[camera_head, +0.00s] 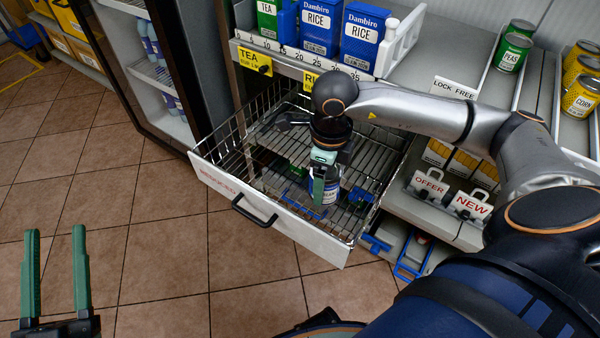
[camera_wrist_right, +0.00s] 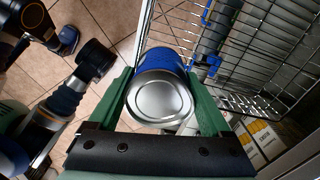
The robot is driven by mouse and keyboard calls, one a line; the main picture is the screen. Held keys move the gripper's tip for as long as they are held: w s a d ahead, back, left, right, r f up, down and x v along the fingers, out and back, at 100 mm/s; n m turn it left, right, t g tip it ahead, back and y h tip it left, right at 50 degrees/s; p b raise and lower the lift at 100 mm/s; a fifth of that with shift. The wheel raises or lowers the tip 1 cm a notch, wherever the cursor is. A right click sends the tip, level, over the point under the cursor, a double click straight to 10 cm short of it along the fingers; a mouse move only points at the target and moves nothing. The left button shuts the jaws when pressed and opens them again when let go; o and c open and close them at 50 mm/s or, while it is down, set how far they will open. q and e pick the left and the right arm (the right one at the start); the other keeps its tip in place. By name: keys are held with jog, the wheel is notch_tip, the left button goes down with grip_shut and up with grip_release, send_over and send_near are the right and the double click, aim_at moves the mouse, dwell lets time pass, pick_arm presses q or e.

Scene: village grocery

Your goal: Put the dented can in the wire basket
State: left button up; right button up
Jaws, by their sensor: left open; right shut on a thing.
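My right gripper (camera_head: 325,188) is shut on a blue can (camera_head: 331,193), over the wire basket (camera_head: 275,213) in the head view. The basket is a pulled-out wire drawer with a white front panel and a black handle. In the right wrist view the can (camera_wrist_right: 161,98) sits between the green fingers, its silver end facing the camera. The basket's wires (camera_wrist_right: 265,85) lie to its right there. I cannot tell the can's height over the basket floor, and no dent is visible. My left gripper (camera_head: 55,240) is open and empty over the tiled floor.
Tea and rice boxes (camera_head: 320,25) stand on the shelf above the basket. Green peas cans (camera_head: 513,52) and yellow corn cans (camera_head: 580,97) stand at the right. An open cooler (camera_head: 150,70) stands left of the basket. The tiled floor (camera_head: 130,230) in front is clear.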

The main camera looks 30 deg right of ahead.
pick_arm(q)
jog(key=s+r+m+t+h+b, duration=0.1)
jog(key=s+r+m+h+b, duration=0.2)
jog(key=s+r+m+h, duration=0.25)
pick_arm(e)
jog(key=s+d+f+m, duration=0.25)
jog(key=f+m, duration=0.35)
jog(key=m, duration=0.3)
jog(key=shift+m, duration=0.3)
jog(key=w+f+b, duration=0.2)
jog(key=w+f, duration=0.1)
jog(key=w, duration=0.1)
jog(key=w+f+b, duration=0.1)
jog(key=w+f, duration=0.2)
jog(key=w, duration=0.2)
jog(key=w+f+b, duration=0.2)
jog(key=w+f, duration=0.1)
jog(key=w, duration=0.1)
jog(key=shift+w+a+f+b, duration=0.15)
jog(key=shift+w+a+b, duration=0.1)
jog(key=shift+w+b, duration=0.1)
jog(key=shift+w+f, duration=0.25)
jog(key=shift+f, duration=0.15)
pick_arm(q)
notch_tip(320, 180, down, 7)
jog(key=d+n+b, duration=0.1)
jog(key=shift+d+h, duration=0.2)
jog(key=shift+h, duration=0.15)
pick_arm(e)
jog(key=shift+f, duration=1.45)
